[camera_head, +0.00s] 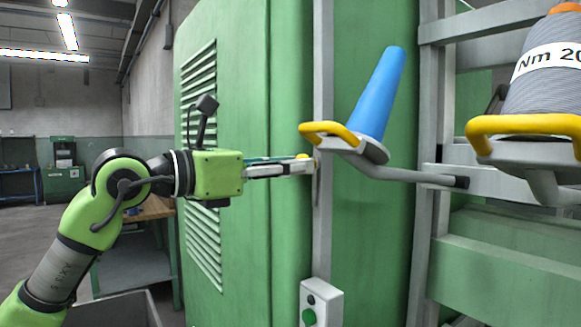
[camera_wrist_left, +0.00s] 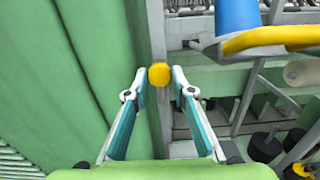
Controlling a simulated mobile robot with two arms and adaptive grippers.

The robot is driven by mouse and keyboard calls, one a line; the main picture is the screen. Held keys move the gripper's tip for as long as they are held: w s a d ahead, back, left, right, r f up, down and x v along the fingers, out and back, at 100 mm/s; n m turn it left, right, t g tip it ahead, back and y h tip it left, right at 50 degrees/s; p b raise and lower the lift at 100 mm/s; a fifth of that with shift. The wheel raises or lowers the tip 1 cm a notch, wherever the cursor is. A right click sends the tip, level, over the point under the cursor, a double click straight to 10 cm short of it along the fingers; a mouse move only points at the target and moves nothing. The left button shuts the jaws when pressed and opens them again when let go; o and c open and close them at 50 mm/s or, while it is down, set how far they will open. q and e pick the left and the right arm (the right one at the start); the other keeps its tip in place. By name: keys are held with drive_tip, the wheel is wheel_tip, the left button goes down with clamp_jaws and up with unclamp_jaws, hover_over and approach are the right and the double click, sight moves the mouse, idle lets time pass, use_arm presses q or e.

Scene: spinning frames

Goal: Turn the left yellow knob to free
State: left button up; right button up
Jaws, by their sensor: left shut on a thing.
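The left yellow knob (camera_head: 303,156) is a small round knob at the grey upright post beside the green cabinet in the head view. In the left wrist view the yellow knob (camera_wrist_left: 159,75) sits between my fingertips. My left gripper (camera_head: 312,166) reaches in from the left, level, and is shut on the knob. In the wrist view the left gripper (camera_wrist_left: 160,77) has one finger on each side of it. The fingers hide part of the knob in the head view, and its turn angle cannot be read. My right gripper is in neither view.
A blue cone (camera_head: 380,92) stands tilted on a holder with a yellow handle (camera_head: 330,131), just right of the knob. A grey yarn cone (camera_head: 545,85) is farther right. A switch box with a green button (camera_head: 309,317) is below. The green cabinet (camera_head: 245,75) stands close behind my gripper.

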use_arm(q)
drive_tip(key=o, duration=1.1)
drive_tip(key=shift+c, duration=0.2)
drive_tip(key=shift+s+r, duration=0.1)
drive_tip(key=shift+s, duration=0.05)
drive_tip(key=shift+a+r, duration=0.1)
drive_tip(key=v, duration=0.7)
drive_tip(key=shift+s, duration=0.35)
drive_tip(key=shift+a, duration=0.2)
drive_tip(key=shift+f, duration=0.25)
